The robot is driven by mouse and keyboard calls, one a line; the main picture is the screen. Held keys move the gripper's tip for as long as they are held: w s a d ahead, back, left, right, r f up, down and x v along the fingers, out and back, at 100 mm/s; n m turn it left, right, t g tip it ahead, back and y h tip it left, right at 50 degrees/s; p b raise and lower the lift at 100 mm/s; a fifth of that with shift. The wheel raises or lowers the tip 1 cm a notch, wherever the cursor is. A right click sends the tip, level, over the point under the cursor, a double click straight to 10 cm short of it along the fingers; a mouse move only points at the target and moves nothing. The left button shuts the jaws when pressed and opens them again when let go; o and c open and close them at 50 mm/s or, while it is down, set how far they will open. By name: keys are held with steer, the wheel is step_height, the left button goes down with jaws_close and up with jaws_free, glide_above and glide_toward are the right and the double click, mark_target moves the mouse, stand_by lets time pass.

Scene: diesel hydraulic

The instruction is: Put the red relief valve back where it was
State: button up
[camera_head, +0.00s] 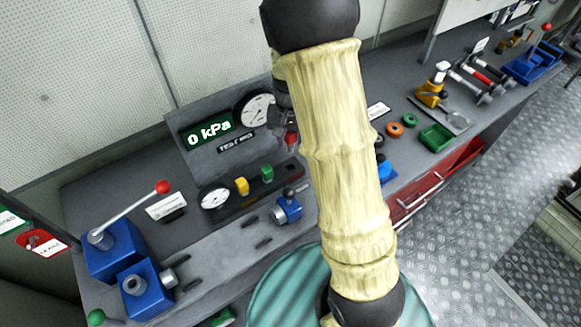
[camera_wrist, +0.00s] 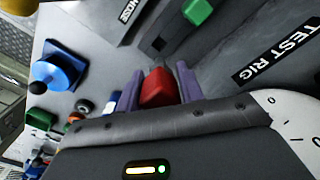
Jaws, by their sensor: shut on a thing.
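The red relief valve (camera_wrist: 158,88) is between the two purple fingers of my gripper (camera_wrist: 159,89) in the wrist view, and the gripper is shut on it. In the head view the red valve (camera_head: 291,138) shows as a small patch beside my arm, in front of the test rig panel (camera_head: 180,155). My arm hides most of the gripper there. The dark valve block (camera_head: 240,205) lies below and left of it, bearing a yellow valve (camera_head: 242,186) and a green valve (camera_head: 267,174). The green valve also shows at the top of the wrist view (camera_wrist: 197,11), near a dark square recess (camera_wrist: 158,43).
A small gauge (camera_head: 215,197) sits at the block's left end, and a large gauge (camera_head: 255,109) is on the panel. A blue fitting (camera_head: 289,209) stands in front of the block. A blue lever pump (camera_head: 113,250) is at left. A green tray (camera_head: 437,137) and tools lie at right.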

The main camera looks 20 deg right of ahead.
mark_target(291, 151)
step_height(291, 151, down, 4)
steer(key=shift+f+p, duration=0.2)
steer(key=shift+p, duration=0.2)
steer(key=shift+f, duration=0.4)
steer(key=shift+r, duration=0.1)
step_height(291, 151, down, 4)
steer(key=shift+f+p, duration=0.1)
steer(key=shift+p, duration=0.3)
steer(key=shift+f+b, duration=0.5)
steer(key=shift+f, duration=0.15)
steer(key=shift+s, duration=0.1)
